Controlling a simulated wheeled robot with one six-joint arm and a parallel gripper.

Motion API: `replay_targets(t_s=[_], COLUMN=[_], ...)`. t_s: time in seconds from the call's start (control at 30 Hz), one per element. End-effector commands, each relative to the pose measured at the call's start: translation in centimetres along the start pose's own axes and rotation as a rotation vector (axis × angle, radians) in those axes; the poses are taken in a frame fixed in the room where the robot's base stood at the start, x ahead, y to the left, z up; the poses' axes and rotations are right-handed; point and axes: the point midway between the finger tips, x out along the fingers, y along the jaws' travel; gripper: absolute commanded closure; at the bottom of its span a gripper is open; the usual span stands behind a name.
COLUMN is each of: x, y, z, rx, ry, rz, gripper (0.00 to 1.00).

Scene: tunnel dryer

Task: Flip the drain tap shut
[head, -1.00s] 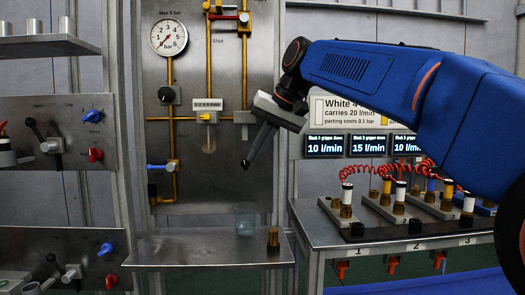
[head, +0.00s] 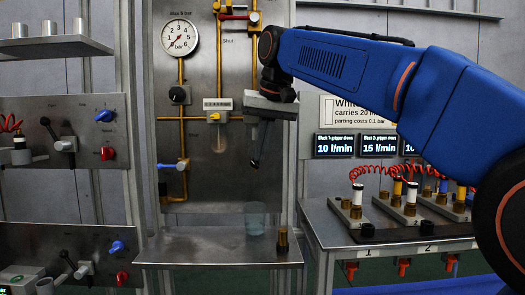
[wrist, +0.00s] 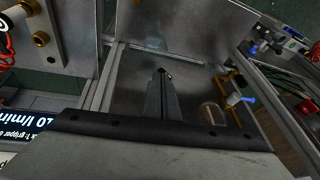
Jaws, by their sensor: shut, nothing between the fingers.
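A small tap with a blue lever (head: 168,166) sits low on the brass pipe of the steel panel, below the gauge. It looks like the drain tap, though I see no label on it. Its lever lies level, pointing left across the upright pipe. In the wrist view the blue lever (wrist: 248,99) shows at the right. My gripper (head: 256,165) hangs pointing down in front of the panel's right side, right of the tap and clear of it. Its fingers (wrist: 166,72) are shut and empty.
A clear cup (head: 255,219) and a brass fitting (head: 282,241) stand on the steel shelf (head: 200,249) below. A gauge (head: 180,37), a yellow-knobbed unit (head: 214,117) and a red-handled valve (head: 232,17) are higher up. A bench (head: 330,226) with hose fittings stands right.

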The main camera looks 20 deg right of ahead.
Motion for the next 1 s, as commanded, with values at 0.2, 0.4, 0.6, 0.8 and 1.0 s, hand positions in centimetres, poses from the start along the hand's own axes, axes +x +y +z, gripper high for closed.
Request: replay_targets(t_s=[0.2, 0.4, 0.6, 0.8, 1.0], x=[-0.2, -0.2, -0.2, -0.7, -2.9], y=[-0.3, -0.3, -0.2, 0.0, 1.1], z=[-0.1, -0.1, -0.1, -0.2, -0.2], rx=[-0.029, -0.032, -0.032, -0.032, -0.033], ry=[-0.01, -0.011, -0.011, -0.01, -0.009], rz=[0.081, 0.099, 0.098, 0.097, 0.096], gripper=[1.0, 1.0, 1.0, 1.0, 1.0])
